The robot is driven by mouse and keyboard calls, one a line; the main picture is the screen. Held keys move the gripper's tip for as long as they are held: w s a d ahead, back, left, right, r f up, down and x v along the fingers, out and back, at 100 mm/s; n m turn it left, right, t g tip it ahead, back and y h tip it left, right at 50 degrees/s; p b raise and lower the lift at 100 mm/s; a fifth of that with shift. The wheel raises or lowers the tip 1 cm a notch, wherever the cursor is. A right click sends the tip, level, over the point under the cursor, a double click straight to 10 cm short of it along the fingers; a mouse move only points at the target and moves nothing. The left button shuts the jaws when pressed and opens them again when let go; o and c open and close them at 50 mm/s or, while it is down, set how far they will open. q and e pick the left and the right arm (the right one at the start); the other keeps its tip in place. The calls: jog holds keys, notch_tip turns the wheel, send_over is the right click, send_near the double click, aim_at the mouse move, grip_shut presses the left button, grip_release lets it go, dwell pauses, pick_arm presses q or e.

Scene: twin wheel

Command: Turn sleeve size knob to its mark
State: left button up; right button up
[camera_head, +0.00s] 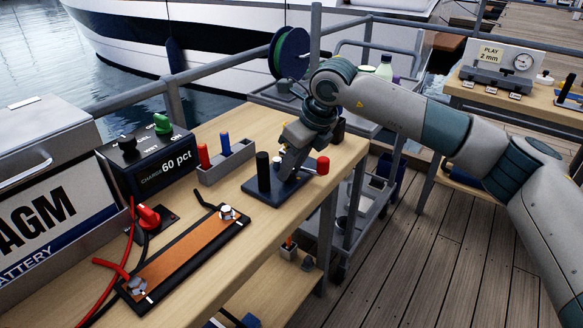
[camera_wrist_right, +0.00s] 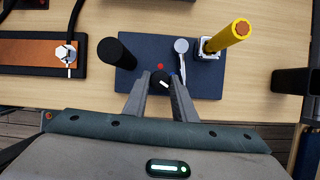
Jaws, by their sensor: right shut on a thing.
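My right gripper (camera_head: 287,176) reaches down to the dark blue plate (camera_head: 258,189) on the wooden bench. In the right wrist view its two fingers (camera_wrist_right: 161,88) are shut on a small black knob (camera_wrist_right: 160,78). A short white line on the knob runs slantwise. A red dot (camera_wrist_right: 160,67) sits on the plate just beyond the knob, and the line does not appear to point straight at it. In the head view the gripper hides the knob. A black post (camera_head: 263,165) stands at the plate's left. My left gripper is out of view.
A silver lever (camera_wrist_right: 181,47) and a yellow rod (camera_wrist_right: 228,36) stand close right of the knob. A red post (camera_head: 322,167) shows at the plate's right in the head view. A copper bar (camera_head: 185,252) and charger box (camera_head: 150,163) lie left. The bench edge is near.

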jog(key=o, duration=0.8)
jog(key=shift+d, duration=0.1)
jog(key=shift+c, duration=0.2)
